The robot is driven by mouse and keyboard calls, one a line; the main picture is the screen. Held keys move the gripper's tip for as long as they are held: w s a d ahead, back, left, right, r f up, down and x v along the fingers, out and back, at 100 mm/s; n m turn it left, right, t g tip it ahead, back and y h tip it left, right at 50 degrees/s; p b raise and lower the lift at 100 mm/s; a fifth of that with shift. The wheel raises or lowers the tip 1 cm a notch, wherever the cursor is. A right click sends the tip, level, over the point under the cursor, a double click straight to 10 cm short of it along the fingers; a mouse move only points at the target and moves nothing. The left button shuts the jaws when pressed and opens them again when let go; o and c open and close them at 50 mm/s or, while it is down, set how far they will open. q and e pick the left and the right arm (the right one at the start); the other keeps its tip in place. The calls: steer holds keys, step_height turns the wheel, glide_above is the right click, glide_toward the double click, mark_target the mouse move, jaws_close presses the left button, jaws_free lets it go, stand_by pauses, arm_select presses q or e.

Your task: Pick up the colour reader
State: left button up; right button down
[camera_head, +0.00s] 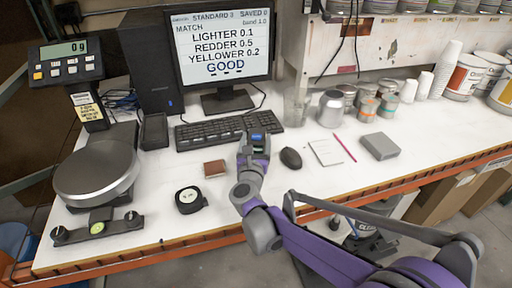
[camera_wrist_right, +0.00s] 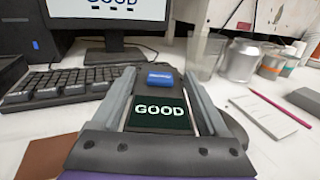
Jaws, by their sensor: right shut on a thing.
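The colour reader (camera_head: 258,137) is a small dark device with a blue button and a lit screen. In the right wrist view the reader (camera_wrist_right: 160,112) sits between the two grey fingers, its screen reading "GOOD". My right gripper (camera_head: 255,145) is shut on it, with a finger along each side. It is over the white bench, just in front of the keyboard. The reader's underside is hidden, so I cannot tell how far it is above the bench. The left gripper is not in view.
The keyboard (camera_head: 215,132) and monitor (camera_head: 222,50) stand behind. A mouse (camera_head: 291,158), notepad (camera_head: 325,152) and grey box (camera_head: 380,146) lie right. A brown swatch (camera_head: 214,168), tape measure (camera_head: 190,200) and scale (camera_head: 97,170) are left. Cans and a glass (camera_head: 297,106) stand at the back.

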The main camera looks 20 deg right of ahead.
step_height(320, 180, up, 10)
steer(key=shift+p, duration=0.65)
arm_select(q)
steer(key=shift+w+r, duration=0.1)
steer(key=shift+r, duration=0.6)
